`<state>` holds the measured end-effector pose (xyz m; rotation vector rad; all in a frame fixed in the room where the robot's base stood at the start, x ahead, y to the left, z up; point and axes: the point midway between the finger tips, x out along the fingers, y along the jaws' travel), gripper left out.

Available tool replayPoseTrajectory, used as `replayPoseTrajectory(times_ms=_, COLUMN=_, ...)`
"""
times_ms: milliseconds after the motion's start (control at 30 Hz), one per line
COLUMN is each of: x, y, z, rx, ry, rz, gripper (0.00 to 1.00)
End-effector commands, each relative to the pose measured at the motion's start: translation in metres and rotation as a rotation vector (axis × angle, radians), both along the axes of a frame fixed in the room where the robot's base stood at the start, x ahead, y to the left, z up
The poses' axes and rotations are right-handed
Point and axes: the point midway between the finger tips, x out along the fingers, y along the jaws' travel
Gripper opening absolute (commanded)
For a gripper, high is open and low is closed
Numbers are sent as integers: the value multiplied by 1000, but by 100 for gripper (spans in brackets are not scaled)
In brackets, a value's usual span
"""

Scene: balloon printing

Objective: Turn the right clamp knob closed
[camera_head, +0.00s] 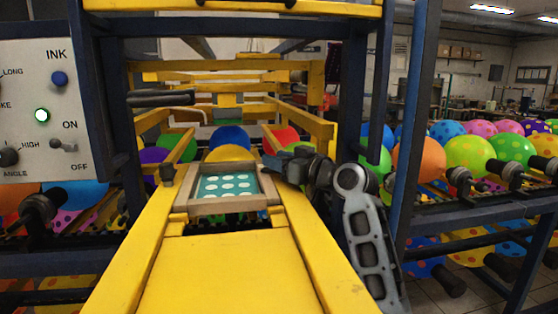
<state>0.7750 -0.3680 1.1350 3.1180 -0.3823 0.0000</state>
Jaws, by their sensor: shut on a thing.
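A framed printing screen (226,188) with a teal mesh and white dots lies on the yellow carriage between the rails. The dark left clamp knob (167,173) stands at the screen frame's left side. My gripper (273,165) reaches in from the right, over the right rail, and is shut at the frame's right side, where the right clamp knob sits. My fingers hide the right knob, so its angle cannot be seen.
A control panel (40,115) with an ink knob, a lit green lamp and an on/off switch stands at the left. Dark blue posts (417,110) flank the yellow machine. Racks of dotted balloons (470,155) stand on both sides. The yellow front plate (215,270) is clear.

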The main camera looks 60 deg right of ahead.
Motion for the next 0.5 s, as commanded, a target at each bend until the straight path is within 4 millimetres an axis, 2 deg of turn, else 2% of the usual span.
replayPoseTrajectory(times_ms=233, x=1, y=-1, z=-5, rx=2, ry=0, rz=43, gripper=10)
replayPoseTrajectory(times_ms=500, x=1, y=2, z=-6, rx=0, ry=-1, rz=257, gripper=10)
